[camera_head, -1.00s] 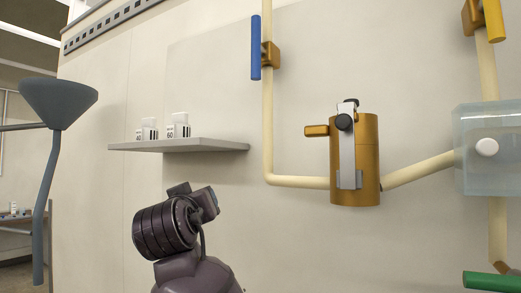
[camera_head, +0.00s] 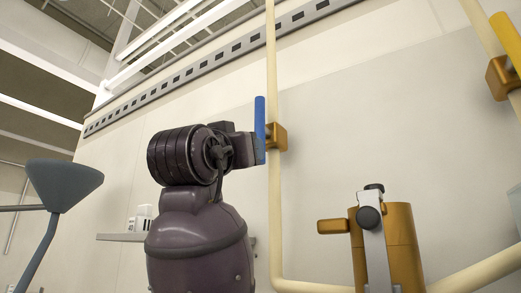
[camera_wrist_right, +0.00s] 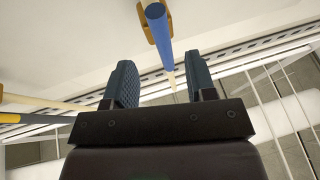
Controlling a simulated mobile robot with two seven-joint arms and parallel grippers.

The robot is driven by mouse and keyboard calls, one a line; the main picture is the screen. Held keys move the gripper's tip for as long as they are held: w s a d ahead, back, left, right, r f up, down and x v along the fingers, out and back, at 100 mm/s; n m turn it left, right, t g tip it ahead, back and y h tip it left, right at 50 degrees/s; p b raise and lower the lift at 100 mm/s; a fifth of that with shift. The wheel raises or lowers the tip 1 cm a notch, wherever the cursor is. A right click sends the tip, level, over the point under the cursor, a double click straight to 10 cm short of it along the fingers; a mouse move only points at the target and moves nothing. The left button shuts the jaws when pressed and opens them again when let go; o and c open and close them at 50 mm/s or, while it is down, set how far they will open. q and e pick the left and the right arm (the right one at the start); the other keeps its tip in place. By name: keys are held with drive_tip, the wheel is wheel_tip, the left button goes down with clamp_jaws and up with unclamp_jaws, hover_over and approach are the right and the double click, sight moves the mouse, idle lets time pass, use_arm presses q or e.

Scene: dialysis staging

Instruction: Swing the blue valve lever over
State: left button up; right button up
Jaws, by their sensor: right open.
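The blue valve lever (camera_head: 260,112) stands upright, alongside the pale vertical pipe, in front of its brass valve body (camera_head: 277,137). In the head view my right gripper (camera_head: 247,148) is at the lever's lower part, just left of it; whether they touch is unclear. In the right wrist view the two dark fingers of the right gripper (camera_wrist_right: 161,78) are apart. The blue lever (camera_wrist_right: 158,22) shows beyond the fingertips, in line with the gap between them. My left gripper is not in view.
A brass cylinder (camera_head: 404,250) with a grey clamp stands at lower right. A yellow lever (camera_head: 508,42) is at upper right. A shelf (camera_head: 118,237) is partly behind my arm. A grey funnel-shaped thing (camera_head: 62,185) is at left. The wall around the lever is clear.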

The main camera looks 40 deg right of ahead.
sight(262, 131)
drive_tip(key=p+x, duration=0.2)
drive_tip(key=x, duration=0.6)
drive_tip(key=shift+d, duration=0.1)
drive_tip(key=shift+w+d+r, duration=0.15)
drive_tip(key=shift+w+d, duration=0.1)
drive_tip(key=shift+d, duration=0.15)
drive_tip(key=shift+c, duration=0.5)
clamp_jaws()
